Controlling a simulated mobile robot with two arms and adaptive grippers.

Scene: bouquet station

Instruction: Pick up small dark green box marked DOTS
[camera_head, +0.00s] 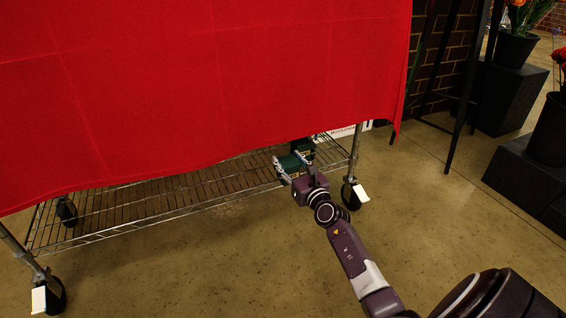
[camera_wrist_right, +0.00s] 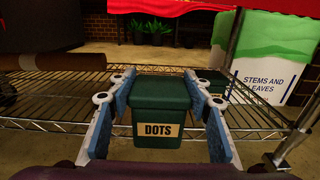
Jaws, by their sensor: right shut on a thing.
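The small dark green box marked DOTS (camera_wrist_right: 160,108) sits between the two fingers of my right gripper (camera_wrist_right: 158,110) in the right wrist view, its label facing the camera. The fingers are closed on its sides. In the head view the box (camera_head: 289,163) shows as a dark green shape at my right gripper (camera_head: 292,168), by the right end of the wire shelf (camera_head: 150,205). I cannot tell whether its base touches the shelf. My left gripper is not in view.
A red cloth (camera_head: 200,80) hangs over the cart above the shelf. Another dark green box (camera_wrist_right: 212,80) stands behind on the right. A white and green STEMS AND LEAVES container (camera_wrist_right: 270,70) is farther right. A cart post (camera_head: 355,150) stands close to my right gripper.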

